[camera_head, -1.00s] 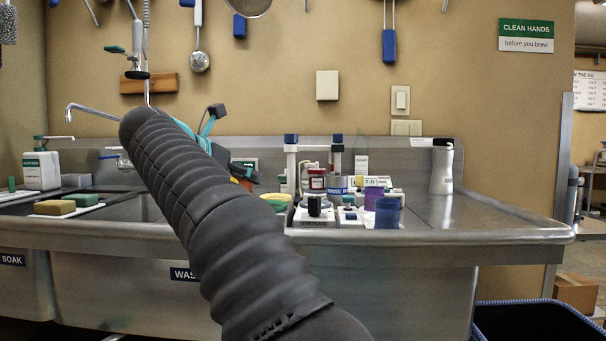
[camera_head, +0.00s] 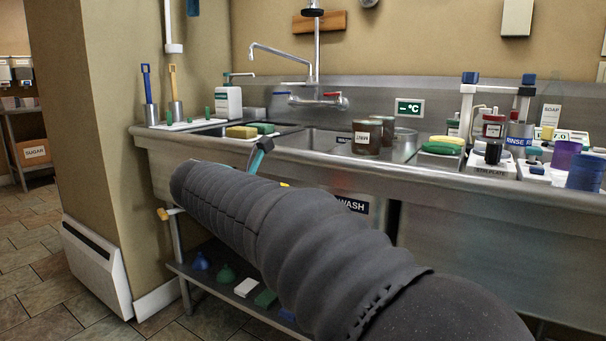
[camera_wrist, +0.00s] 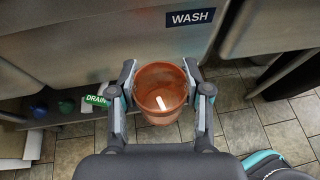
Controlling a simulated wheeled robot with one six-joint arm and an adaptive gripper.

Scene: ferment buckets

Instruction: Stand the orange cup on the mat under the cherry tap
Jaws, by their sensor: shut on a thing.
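The orange cup (camera_wrist: 158,92) is between the two fingers of my gripper (camera_wrist: 160,76) in the wrist view. The fingers are shut on its sides, and I look down into its open mouth. The cup is held in the air in front of the sink's front panel, above the tiled floor. In the head view only a teal part of my gripper (camera_head: 260,152) shows past my dark arm, and the cup is hidden. I see no cherry tap and no mat in either view.
The steel sink (camera_head: 510,195) runs along the wall, with brown jars (camera_head: 367,136) and bottles on it. Below is a shelf (camera_head: 225,285) with small funnels. A wall pillar (camera_head: 95,120) with a white panel (camera_head: 98,268) stands left. Tiled floor (camera_head: 30,245) is open at far left.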

